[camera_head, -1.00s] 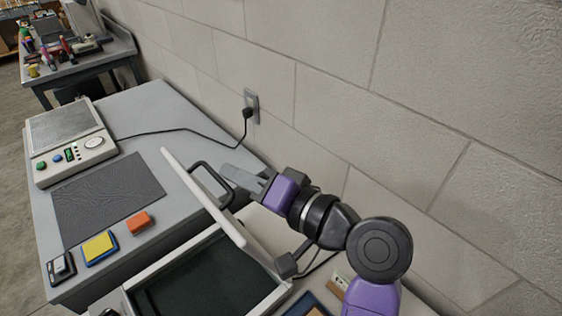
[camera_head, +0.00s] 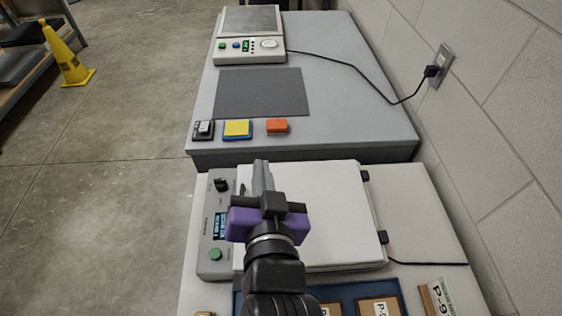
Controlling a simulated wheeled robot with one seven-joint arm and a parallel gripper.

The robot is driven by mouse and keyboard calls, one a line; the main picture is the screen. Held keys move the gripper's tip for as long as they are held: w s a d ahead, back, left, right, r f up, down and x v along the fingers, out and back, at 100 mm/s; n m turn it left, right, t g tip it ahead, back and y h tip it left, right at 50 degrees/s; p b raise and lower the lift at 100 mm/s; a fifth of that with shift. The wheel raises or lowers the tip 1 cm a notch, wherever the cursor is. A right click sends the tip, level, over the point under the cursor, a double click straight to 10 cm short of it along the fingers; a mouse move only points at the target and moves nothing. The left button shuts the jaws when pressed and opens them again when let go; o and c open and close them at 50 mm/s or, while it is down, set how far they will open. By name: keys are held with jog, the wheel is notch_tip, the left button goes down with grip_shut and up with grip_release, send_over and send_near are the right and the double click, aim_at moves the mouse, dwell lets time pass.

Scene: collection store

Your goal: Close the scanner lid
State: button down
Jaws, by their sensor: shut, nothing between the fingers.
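The scanner (camera_head: 217,205) stands on the near light table, with a grey control strip, a small display and a green button on its left side. Its white lid (camera_head: 330,205) lies down flat over the scanner bed, and the dark glass is not visible. Hinges show along the lid's right edge. My gripper (camera_head: 262,170) is shut and empty, over the left part of the lid near the control strip. I cannot tell whether the fingertips touch the lid. My wrist hides part of the lid's left edge.
A grey table behind holds a scale-like device (camera_head: 250,35), a dark mat (camera_head: 258,92), a yellow pad (camera_head: 237,129) and an orange block (camera_head: 277,126). A blue tray (camera_head: 238,300) with labelled cards is in front. A wall runs along the right; open floor lies left.

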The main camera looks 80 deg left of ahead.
jog(key=shift+s+a+f, duration=0.1)
jog(key=shift+s+f, duration=0.5)
jog(key=shift+f, duration=0.3)
jog(key=s+d+r+p, duration=0.2)
jog(key=d+r, duration=0.4)
jog(key=d, duration=0.3)
jog(key=shift+d, duration=0.35)
jog(key=shift+r, duration=0.1)
